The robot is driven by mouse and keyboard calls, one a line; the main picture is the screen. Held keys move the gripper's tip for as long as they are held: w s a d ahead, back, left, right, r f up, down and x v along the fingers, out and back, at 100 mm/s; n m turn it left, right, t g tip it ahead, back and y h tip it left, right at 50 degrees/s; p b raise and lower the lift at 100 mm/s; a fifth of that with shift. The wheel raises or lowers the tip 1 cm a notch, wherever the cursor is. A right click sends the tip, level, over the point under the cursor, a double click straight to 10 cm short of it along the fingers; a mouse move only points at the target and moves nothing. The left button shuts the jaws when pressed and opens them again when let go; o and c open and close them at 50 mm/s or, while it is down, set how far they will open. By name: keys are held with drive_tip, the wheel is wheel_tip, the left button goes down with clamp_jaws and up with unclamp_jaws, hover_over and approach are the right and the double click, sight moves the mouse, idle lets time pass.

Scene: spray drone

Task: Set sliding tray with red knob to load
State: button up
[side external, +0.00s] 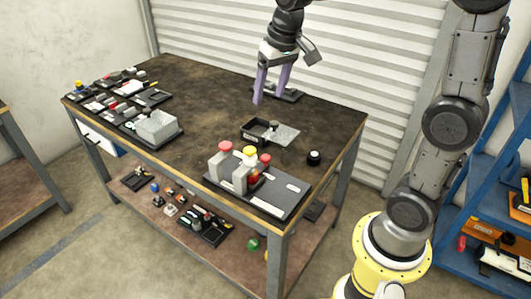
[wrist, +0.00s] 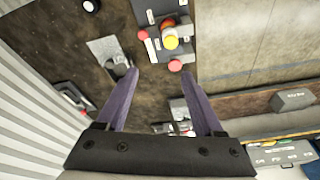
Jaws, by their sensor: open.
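My gripper (side external: 269,95) hangs above the back middle of the table, its two purple fingers pointing down. In the wrist view the fingers (wrist: 160,76) are apart with nothing held between them. A dark base plate (side external: 284,196) at the table's front right corner carries grey blocks with red knobs (side external: 225,147) (side external: 265,159) and a yellow knob (side external: 250,151). These red knobs (wrist: 143,35) (wrist: 175,65) also show in the wrist view, beyond the fingertips. I cannot tell which red knob belongs to the sliding tray, nor read any load mark.
A black open box with a flat metal plate (side external: 285,136) lies between gripper and knobbed plate. A round black knob (side external: 313,157) stands to its right. A dark device (side external: 287,94) lies behind the fingers. Several panels and a grey box (side external: 158,127) fill the left; the middle is clear.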

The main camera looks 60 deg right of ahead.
drive_tip(key=w+d+f+m+g, duration=0.1)
drive_tip(key=w+d+f+g, duration=0.1)
drive_tip(key=w+d+f, duration=0.45)
drive_tip(key=g, duration=0.1)
approach(265, 156)
drive_tip(key=shift+m, duration=0.3)
wheel_tip(265, 156, down, 8)
drive_tip(key=shift+s+d+f, duration=0.1)
drive_tip(key=shift+s+f, duration=0.05)
drive_tip(key=shift+f, duration=0.05)
clamp_jaws()
drive_tip(key=shift+r, duration=0.1)
idle(0.8)
